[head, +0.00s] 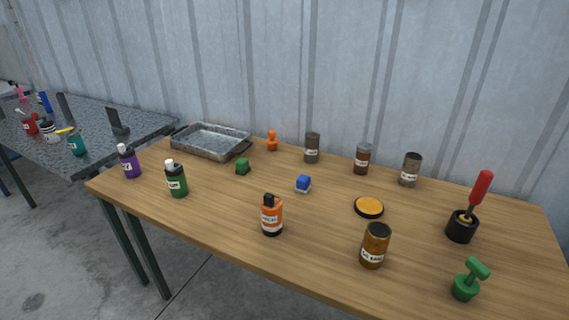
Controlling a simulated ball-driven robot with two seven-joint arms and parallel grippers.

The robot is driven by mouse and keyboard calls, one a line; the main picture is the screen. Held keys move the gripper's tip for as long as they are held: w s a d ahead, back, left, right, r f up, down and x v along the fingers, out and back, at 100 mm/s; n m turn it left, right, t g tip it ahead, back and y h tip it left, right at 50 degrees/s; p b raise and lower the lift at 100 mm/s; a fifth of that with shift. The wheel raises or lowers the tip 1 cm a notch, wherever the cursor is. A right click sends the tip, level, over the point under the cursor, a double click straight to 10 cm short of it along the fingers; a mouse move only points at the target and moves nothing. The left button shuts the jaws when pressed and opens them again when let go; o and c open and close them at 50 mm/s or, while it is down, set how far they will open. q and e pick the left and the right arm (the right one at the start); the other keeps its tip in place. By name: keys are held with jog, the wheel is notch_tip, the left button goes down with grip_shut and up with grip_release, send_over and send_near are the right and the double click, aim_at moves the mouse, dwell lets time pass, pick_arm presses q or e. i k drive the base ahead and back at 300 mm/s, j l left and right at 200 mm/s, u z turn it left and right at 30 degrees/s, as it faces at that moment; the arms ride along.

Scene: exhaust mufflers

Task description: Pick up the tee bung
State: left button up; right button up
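The tee bung appears to be the green piece (467,287) with a round base and a T-shaped handle. It stands on the wooden table near its front right, with the handle leaning up to the right. Nothing touches it. Neither of my grippers is in view.
A black pot with a red-handled tool (461,228) stands behind the bung, and an amber jar (374,247) stands to its left. A yellow disc (369,207), an orange bottle (271,216), several other bottles and a metal tray (176,143) share the wooden table (225,215). A corrugated wall is behind.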

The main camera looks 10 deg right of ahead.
aim_at(466, 286)
jog(key=l+z, duration=0.1)
jog(key=z, duration=1.6)
